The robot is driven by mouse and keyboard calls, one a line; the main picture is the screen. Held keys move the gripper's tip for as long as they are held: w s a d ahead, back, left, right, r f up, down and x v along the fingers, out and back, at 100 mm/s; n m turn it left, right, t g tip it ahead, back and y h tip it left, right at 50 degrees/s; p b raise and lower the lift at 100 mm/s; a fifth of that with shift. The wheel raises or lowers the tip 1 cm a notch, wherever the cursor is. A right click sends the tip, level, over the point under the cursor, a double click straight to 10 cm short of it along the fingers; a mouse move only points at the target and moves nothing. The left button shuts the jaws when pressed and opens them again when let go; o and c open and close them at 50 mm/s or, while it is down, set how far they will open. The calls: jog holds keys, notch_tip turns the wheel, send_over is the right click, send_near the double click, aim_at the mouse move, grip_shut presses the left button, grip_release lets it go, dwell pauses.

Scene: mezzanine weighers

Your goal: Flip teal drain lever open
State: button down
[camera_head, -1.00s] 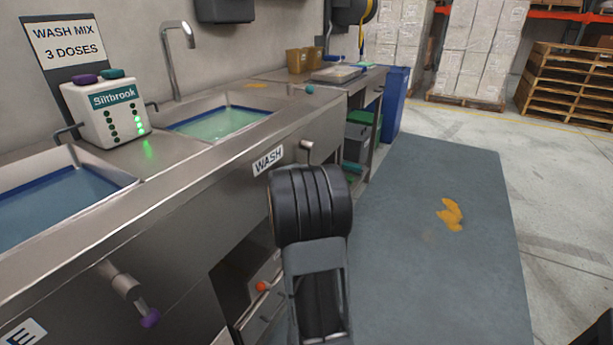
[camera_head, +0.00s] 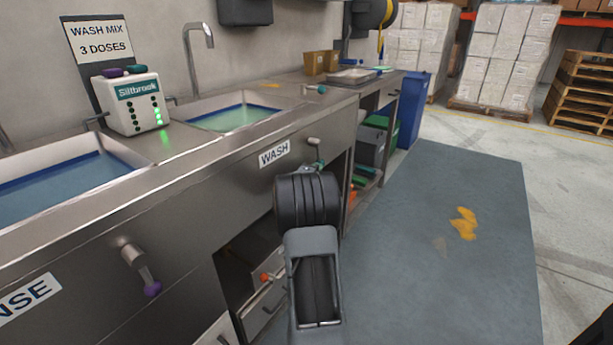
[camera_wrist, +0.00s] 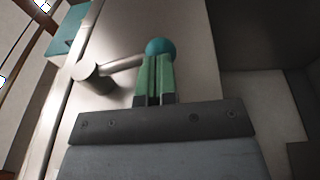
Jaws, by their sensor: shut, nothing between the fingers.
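The teal drain lever is on the sink unit's steel front, just right of the WASH label. In the head view its metal pivot (camera_head: 313,141) shows above my arm, and its teal knob (camera_head: 320,164) is partly covered. In the wrist view the lever's metal stem (camera_wrist: 121,65) runs from the pivot at left to the round teal knob (camera_wrist: 161,47). My gripper (camera_wrist: 155,60) has its green fingers shut together with nothing between them. The fingertips are right at the knob, overlapping its lower edge in the picture; I cannot tell whether they touch.
A WASH label (camera_head: 274,154) marks this basin (camera_head: 236,116), which holds greenish liquid. A purple-knobbed lever (camera_head: 147,273) hangs below the left basin. The Siltbrook dispenser (camera_head: 131,105) stands between the basins. The floor mat (camera_head: 430,260) at right is clear apart from an orange stain.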

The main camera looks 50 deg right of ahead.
jog(key=d+h+b, duration=0.1)
jog(key=d, duration=0.1)
jog(key=d+h, duration=0.1)
jog(key=shift+w+d+n+t+h+b, duration=0.15)
jog(key=shift+d+n+t+h+b, duration=0.15)
jog(key=shift+d+t+b, duration=0.1)
jog(key=shift+w+d+r, duration=0.2)
jog(key=shift+d, duration=0.35)
jog(key=shift+w+d+r+t+h, duration=0.1)
jog(key=shift+d+r+t+h, duration=0.15)
jog(key=shift+d+r, duration=0.4)
jog(key=shift+w+d+r+t+h, duration=0.15)
jog(key=shift+d+r+h, duration=0.25)
jog(key=shift+d, duration=0.45)
jog(key=shift+s+d+r, duration=0.1)
jog(key=shift+d+r, duration=0.05)
jog(key=shift+r, duration=0.05)
